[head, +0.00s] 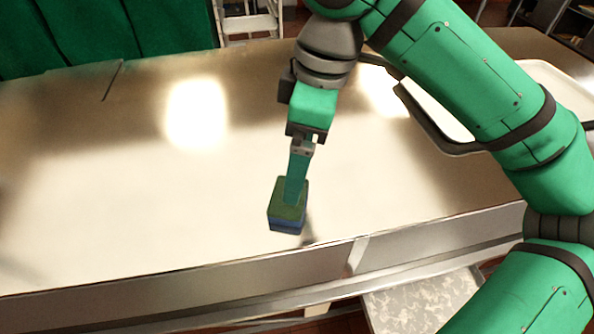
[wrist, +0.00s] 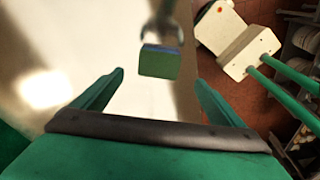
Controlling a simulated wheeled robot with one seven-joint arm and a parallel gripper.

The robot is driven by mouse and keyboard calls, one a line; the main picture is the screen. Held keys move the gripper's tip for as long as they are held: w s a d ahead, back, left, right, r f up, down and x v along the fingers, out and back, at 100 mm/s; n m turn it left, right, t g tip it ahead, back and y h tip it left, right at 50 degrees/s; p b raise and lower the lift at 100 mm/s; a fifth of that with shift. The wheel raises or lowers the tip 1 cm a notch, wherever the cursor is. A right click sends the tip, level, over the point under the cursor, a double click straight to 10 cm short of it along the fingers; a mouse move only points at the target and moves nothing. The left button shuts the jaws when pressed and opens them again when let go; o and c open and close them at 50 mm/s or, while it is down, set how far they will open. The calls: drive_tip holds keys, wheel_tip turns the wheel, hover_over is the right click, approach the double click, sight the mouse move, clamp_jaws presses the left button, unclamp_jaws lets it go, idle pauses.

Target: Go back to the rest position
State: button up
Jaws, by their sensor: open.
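A green block (head: 288,197) sits on top of a blue block (head: 285,226) near the front edge of the steel counter (head: 130,200). I cannot tell whether these are two blocks or one two-coloured block. In the wrist view the green face (wrist: 160,64) shows with a thin blue strip along its far edge. My gripper (head: 294,196) points down over the blocks, and its finger hides part of the green top. In the wrist view my gripper (wrist: 159,79) is open, with its fingers apart and the green face just beyond the tips. Nothing is held between them.
A pale tray (head: 548,78) with a dark rim lies at the right, partly behind my arm. Green cloth (head: 110,30) hangs behind the counter at the left. A speckled slab (head: 425,302) is below the front edge. The counter's left and middle are clear.

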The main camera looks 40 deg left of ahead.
drive_tip(key=shift+r, duration=0.5)
